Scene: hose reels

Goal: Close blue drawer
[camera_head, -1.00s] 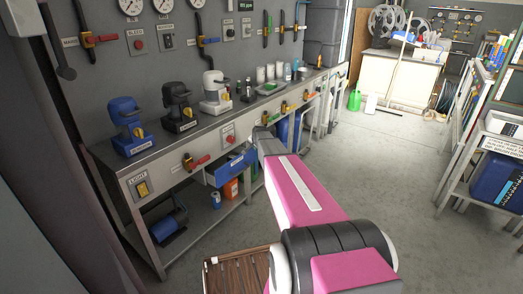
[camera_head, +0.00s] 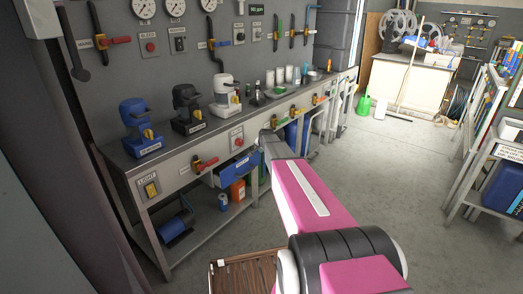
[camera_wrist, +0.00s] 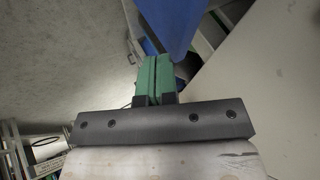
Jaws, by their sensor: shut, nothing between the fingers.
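The blue drawer (camera_head: 234,170) hangs under the workbench with its blue front standing out from the bench, so it looks partly open. In the head view my arm reaches toward the bench just right of the drawer, and my gripper's fingers cannot be made out there. In the wrist view my gripper (camera_wrist: 154,66) has its two green fingers pressed together, with nothing between them. A blue surface (camera_wrist: 173,24), probably the drawer, lies just beyond the fingertips. I cannot tell whether they touch it.
The workbench (camera_head: 182,156) carries blue, black and white devices along its top. An orange container (camera_head: 237,190) and a blue can (camera_head: 223,202) stand on the shelf below the drawer. Open floor (camera_head: 360,190) lies to the right, with a cart (camera_head: 490,170) at the far right.

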